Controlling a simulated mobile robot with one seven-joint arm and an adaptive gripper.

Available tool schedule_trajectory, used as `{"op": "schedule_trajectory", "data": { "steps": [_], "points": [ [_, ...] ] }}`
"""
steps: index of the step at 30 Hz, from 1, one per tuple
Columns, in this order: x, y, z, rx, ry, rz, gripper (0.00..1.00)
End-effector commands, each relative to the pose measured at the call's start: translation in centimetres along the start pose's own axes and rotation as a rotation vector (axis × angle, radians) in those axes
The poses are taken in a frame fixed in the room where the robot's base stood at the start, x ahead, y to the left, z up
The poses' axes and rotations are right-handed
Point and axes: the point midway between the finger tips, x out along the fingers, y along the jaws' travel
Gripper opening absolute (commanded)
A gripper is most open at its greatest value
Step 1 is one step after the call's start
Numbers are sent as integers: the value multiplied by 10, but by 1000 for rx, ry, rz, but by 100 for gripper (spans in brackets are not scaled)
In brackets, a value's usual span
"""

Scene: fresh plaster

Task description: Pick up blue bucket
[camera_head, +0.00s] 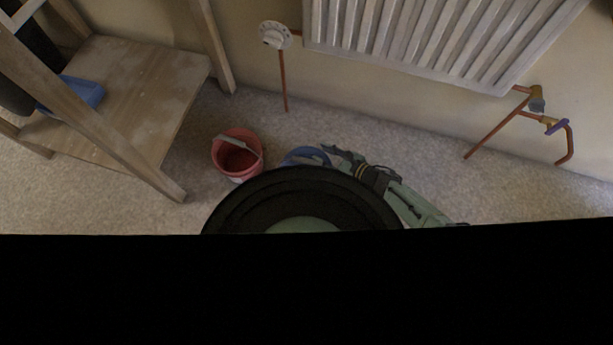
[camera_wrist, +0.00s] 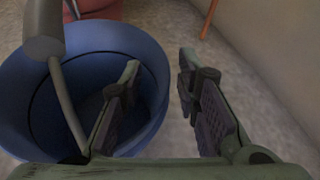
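The blue bucket (camera_wrist: 38,90) fills the left of the wrist view, with its grey handle and grip on the left side. In the head view only part of its rim (camera_head: 303,154) shows; my arm hides the rest. My gripper (camera_wrist: 160,60) is open. Its left finger is over or inside the bucket's mouth and its right finger is outside, so the near right wall lies between them. I cannot tell whether either finger touches the wall. In the head view my gripper (camera_head: 338,156) is at the bucket's right side.
A red bucket (camera_head: 238,153) stands close to the left of the blue one; its edge shows in the wrist view (camera_wrist: 100,8). A wooden stand (camera_head: 140,85) holding a blue item is further left. A radiator (camera_head: 440,35) and copper pipes (camera_head: 283,80) line the wall. Carpet at right is clear.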

Motion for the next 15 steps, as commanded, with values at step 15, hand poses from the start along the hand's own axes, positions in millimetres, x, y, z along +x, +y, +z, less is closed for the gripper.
{"op": "schedule_trajectory", "data": {
  "steps": [15],
  "points": [
    [8,0,0,0,1,-1,17]
  ]
}}
